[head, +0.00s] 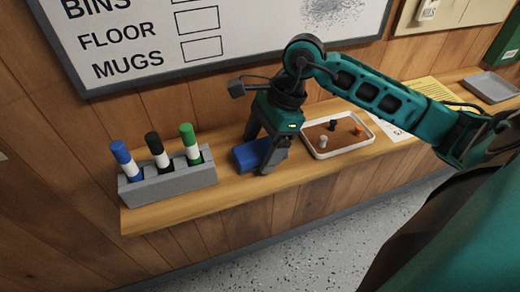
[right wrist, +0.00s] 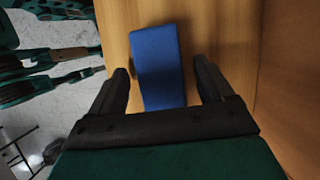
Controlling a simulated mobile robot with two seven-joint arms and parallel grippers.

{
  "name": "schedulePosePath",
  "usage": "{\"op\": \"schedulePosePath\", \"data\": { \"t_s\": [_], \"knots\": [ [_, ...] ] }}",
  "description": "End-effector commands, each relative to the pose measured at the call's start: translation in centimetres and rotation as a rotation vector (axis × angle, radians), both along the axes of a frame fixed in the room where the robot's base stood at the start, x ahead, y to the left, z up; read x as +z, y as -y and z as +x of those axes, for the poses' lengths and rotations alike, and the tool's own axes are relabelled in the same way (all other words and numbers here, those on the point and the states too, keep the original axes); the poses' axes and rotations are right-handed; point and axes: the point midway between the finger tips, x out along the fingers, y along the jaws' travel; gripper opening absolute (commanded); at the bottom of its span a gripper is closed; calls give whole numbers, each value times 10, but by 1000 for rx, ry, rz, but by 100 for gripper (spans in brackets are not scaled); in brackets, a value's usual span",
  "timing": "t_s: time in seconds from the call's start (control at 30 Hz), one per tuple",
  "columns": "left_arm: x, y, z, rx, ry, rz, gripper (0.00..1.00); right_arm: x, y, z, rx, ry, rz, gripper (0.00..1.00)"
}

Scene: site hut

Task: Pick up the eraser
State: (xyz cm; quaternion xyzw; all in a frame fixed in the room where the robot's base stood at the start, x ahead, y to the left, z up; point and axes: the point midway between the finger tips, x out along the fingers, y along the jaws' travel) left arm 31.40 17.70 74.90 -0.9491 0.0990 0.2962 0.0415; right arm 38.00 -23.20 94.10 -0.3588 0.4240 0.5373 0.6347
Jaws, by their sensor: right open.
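The eraser (head: 247,155) is a blue block lying on the wooden shelf, between the marker holder and the white tray. My right gripper (head: 262,158) is over it, pointing down, with its fingers apart and partly hiding it in the head view. In the right wrist view the eraser (right wrist: 160,65) lies between the two open fingers (right wrist: 165,85), with a gap on each side. The gap looks wider on the right side. My left gripper is not in view.
A grey holder (head: 170,184) with blue, black and green markers stands left on the narrow shelf (head: 225,196). A white-rimmed tray (head: 340,152) with small pieces is just right of my gripper. A whiteboard (head: 225,45) hangs on the wall behind. A grey tray (head: 490,87) is far right.

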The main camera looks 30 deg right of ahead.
Motion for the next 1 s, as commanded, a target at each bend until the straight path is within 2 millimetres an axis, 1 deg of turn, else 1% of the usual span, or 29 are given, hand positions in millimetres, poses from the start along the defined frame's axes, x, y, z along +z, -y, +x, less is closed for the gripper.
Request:
{"op": "schedulePosePath", "data": {
  "t_s": [0.1, 0.43, 0.8, 1.0],
  "knots": [
    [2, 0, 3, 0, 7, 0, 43, -5, -2, 0, 0, 0, 0, 81],
    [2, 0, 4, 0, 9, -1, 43, -5, -2, 0, 0, 0, -1, 81],
    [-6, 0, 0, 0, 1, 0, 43, -8, -1, 1, 1, 1, -1, 81],
    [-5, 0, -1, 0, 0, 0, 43, -8, -2, 0, 0, 0, -1, 62]
  ]
}}
